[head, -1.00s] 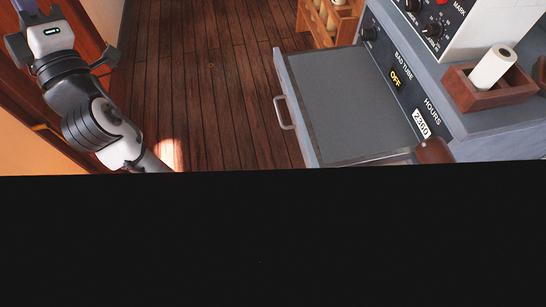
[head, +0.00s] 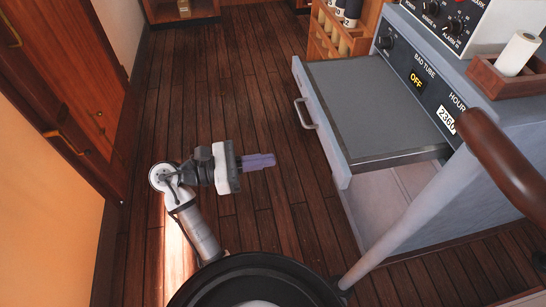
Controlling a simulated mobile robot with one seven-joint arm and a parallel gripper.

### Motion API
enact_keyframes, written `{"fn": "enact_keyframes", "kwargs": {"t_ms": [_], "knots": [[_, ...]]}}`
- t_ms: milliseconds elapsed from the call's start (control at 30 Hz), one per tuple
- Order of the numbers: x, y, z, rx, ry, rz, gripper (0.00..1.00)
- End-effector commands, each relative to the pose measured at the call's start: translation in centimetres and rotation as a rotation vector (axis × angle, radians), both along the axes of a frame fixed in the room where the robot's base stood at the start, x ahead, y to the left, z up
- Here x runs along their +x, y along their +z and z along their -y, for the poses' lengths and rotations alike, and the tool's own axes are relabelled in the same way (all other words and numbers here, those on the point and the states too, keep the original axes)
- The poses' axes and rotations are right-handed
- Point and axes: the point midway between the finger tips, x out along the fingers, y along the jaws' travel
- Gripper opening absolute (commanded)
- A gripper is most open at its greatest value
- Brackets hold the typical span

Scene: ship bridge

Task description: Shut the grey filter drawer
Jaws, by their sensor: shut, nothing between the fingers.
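The grey filter drawer (head: 378,103) stands open, pulled out to the left from the grey-blue cabinet (head: 503,142) in the head view. Its pale front panel (head: 322,122) carries a metal bar handle (head: 304,114) on the outer face. A flat grey surface covers the top of the drawer. My gripper (head: 272,160) is shut and empty, its purple fingers pointing right toward the drawer front. It is left of the handle and lower in the picture, apart from the drawer.
A brown wooden armrest (head: 502,155) and a pale slanted post stand in front of the cabinet at right. A wooden box (head: 500,77) holds a white roll (head: 518,54) on top. A wooden rack (head: 338,35) stands behind the drawer. Plank floor (head: 225,75) is clear left of the drawer.

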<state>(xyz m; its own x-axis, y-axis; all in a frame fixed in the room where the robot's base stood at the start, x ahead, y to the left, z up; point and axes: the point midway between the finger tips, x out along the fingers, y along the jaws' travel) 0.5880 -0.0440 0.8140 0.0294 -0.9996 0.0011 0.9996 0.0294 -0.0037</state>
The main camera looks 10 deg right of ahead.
Motion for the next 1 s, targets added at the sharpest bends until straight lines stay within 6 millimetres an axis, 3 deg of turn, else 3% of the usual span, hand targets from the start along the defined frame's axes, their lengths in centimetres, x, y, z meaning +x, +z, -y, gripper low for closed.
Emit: {"fn": "enact_keyframes", "kwargs": {"t_ms": [300, 500, 700, 1000], "knots": [[0.2, 0.1, 6.8, 0.001, -0.001, 0.001, 0.0], [0.3, 0.1, 10.3, 0.001, 0.002, 0.002, 0.0], [0.4, 0.1, 11.9, 0.001, 0.004, 0.003, 0.0], [0.5, 0.0, 12.2, 0.001, 0.005, 0.004, 0.0]]}}
